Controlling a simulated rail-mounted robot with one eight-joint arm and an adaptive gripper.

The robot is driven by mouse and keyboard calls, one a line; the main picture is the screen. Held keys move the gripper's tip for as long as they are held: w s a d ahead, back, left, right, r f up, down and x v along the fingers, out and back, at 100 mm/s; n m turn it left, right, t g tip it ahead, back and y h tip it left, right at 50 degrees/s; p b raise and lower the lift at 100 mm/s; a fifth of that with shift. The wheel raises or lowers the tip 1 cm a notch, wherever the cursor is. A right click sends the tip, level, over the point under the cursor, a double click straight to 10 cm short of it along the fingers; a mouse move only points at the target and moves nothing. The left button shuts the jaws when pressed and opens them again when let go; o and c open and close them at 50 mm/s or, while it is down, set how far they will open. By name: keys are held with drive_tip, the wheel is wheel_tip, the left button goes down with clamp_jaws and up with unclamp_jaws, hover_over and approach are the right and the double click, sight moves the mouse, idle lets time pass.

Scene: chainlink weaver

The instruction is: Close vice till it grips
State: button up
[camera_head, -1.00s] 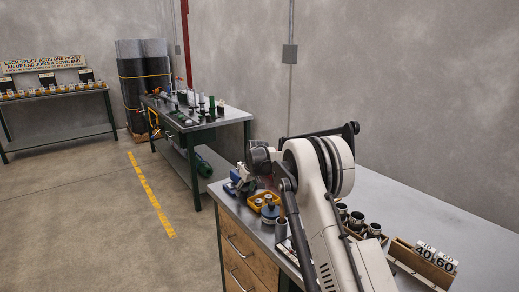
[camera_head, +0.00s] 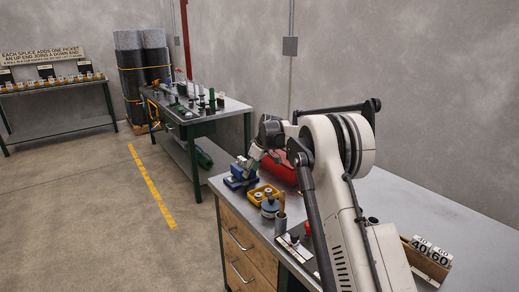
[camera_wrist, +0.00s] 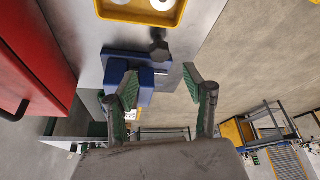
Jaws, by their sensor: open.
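The blue vice (camera_head: 238,176) sits on the far left corner of the metal workbench. In the wrist view the vice (camera_wrist: 122,59) is just ahead of my gripper, with a dark round knob (camera_wrist: 159,49) on its right side. Whether its jaws touch anything is not clear. My gripper (camera_wrist: 160,84) is open and empty, with green-padded fingers. The left finger is close to or overlaps the vice's blue body, and the right finger is off to its right, over the floor beyond the bench edge. In the head view my gripper (camera_head: 251,164) is small, just above the vice.
A red box (camera_head: 281,167) stands close beside the vice; it also fills the left of the wrist view (camera_wrist: 33,65). A yellow tray (camera_head: 252,198) with white round pieces is nearby, beside a blue container (camera_head: 270,208). A second bench (camera_head: 226,112) stands farther back.

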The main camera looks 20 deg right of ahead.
drive_tip(key=s+a+r+m+t+h, duration=0.1)
drive_tip(key=s+r+m, duration=0.1)
drive_tip(key=s+r, duration=1.4)
drive_tip(key=shift+s+r+m, duration=0.35)
drive_tip(key=shift+r+m, duration=0.05)
drive_tip(key=shift+r, duration=0.55)
drive_tip(key=shift+w, duration=0.1)
drive_tip(key=p, duration=0.4)
approach(245, 183)
drive_tip(key=p+x, duration=0.1)
drive_tip(key=x, duration=0.8)
drive_tip(key=shift+w+f, duration=0.1)
drive_tip(key=shift+f, duration=0.3)
drive_tip(key=shift+c, duration=0.2)
